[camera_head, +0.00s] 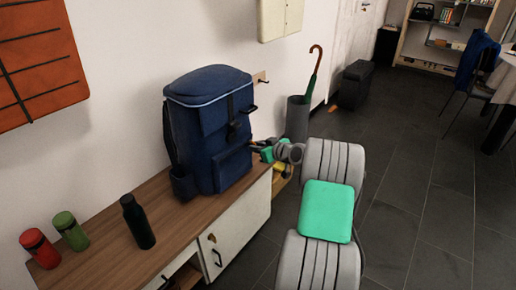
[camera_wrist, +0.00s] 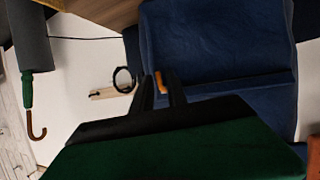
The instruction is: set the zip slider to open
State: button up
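The blue backpack (camera_head: 222,140) stands upright on the wooden bench top, with a pale zip line running below its lid. In the wrist view its blue cloth (camera_wrist: 215,45) fills the upper middle and right. My gripper (camera_head: 258,147) is at the right side of the backpack, close to its front pocket. In the wrist view my two dark fingers (camera_wrist: 162,84) stand close together. A small orange tab, seemingly the zip slider (camera_wrist: 161,82), fills the narrow gap between them, against the backpack. The slider cannot be made out in the head view.
A dark bottle (camera_head: 138,222), a green flask (camera_head: 70,231) and a red flask (camera_head: 39,248) stand on the bench (camera_head: 105,243), left of the backpack. A grey umbrella stand (camera_head: 297,118) is behind my gripper. A wall hook (camera_wrist: 122,80) is near the backpack.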

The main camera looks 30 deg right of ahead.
jog(key=shift+o, duration=0.9)
jog(key=p+v, duration=0.1)
jog(key=v, duration=0.7)
jog(key=shift+p, duration=0.4)
